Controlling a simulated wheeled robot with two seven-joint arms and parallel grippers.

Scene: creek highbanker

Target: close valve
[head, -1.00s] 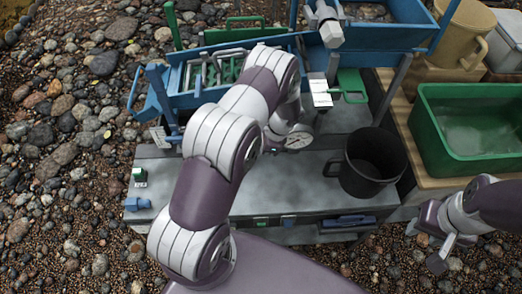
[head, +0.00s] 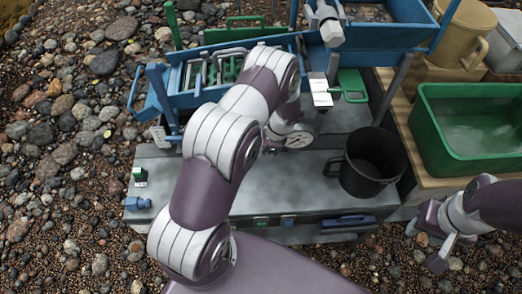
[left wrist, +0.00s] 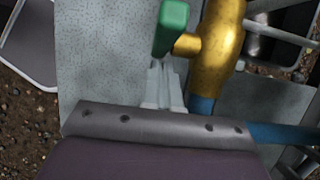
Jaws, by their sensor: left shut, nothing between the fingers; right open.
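In the left wrist view a brass valve body (left wrist: 218,48) with a green handle (left wrist: 171,27) sits on a blue pipe (left wrist: 203,104). My left gripper (left wrist: 163,72) is shut and empty. Its fingertips are close to the lower end of the green handle; I cannot tell whether they touch it. In the head view my left arm covers the valve and the left fingers. My right gripper (head: 428,246) is open and empty at the lower right, over the gravel.
A grey bench (head: 275,190) holds a black bucket (head: 373,162). A blue sluice frame (head: 215,92) stands behind it. A green tub (head: 470,150) stands at the right on a wooden deck. Gravel (head: 60,150) surrounds the bench.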

